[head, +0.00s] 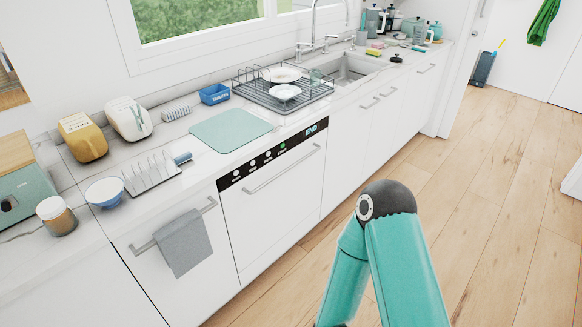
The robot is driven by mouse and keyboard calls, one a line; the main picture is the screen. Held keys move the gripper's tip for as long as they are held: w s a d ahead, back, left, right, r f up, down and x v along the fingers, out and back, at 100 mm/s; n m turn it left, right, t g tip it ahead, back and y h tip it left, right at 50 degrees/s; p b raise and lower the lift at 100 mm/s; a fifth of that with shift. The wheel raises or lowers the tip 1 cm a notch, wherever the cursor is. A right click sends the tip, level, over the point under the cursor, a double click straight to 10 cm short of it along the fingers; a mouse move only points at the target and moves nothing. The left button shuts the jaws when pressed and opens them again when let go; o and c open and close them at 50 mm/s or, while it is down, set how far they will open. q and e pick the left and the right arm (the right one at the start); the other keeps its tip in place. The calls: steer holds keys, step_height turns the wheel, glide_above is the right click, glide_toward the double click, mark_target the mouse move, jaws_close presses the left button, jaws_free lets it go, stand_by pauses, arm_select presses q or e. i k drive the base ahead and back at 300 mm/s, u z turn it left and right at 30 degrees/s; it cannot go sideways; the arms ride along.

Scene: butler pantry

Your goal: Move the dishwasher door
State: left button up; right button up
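The dishwasher door (262,215) is a white front panel under the counter, in the middle of the head view. It looks shut, flush with the cabinets beside it. A long metal handle (285,168) runs across its upper part. Above the handle is a black control strip (238,177) with several round knobs, one with a green mark, and a small display at its right end. My teal right arm stands in front and to the right of the door, bent at the elbow and apart from it. Neither gripper shows in the view.
A grey towel (184,243) hangs from the cabinet handle left of the dishwasher. The counter above holds a green mat (229,130), a dish rack (283,92), a blue bowl (105,192) and two toasters (83,137). The wooden floor (480,205) to the right is clear.

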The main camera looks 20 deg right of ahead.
mark_target(267, 199)
steer(key=u, duration=0.05)
steer(key=i, duration=0.9)
steer(key=z, duration=0.2)
steer(key=k, duration=0.9)
steer(key=u, duration=0.15)
steer(key=i, duration=0.9)
steer(key=z, duration=0.05)
